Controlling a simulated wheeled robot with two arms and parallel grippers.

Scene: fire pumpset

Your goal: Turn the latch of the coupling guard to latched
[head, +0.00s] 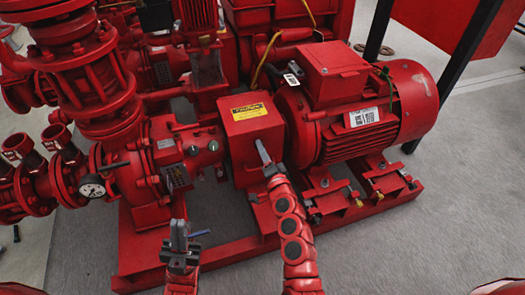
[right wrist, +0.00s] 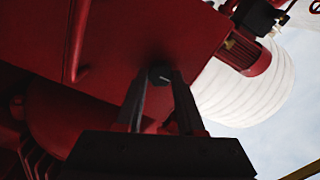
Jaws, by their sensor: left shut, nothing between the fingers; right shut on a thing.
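The coupling guard (head: 236,133) is a red box with a yellow caution label, between the pump and the motor in the head view. Its red face also fills the upper part of the right wrist view (right wrist: 125,40). My left gripper (head: 179,236) is shut and empty, low and left of the guard.
The red motor (head: 345,105) stands right of the guard and the pump (head: 125,155) with a pressure gauge (head: 93,187) stands left. Both rest on a red base frame (head: 140,275). Grey floor is open at front right.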

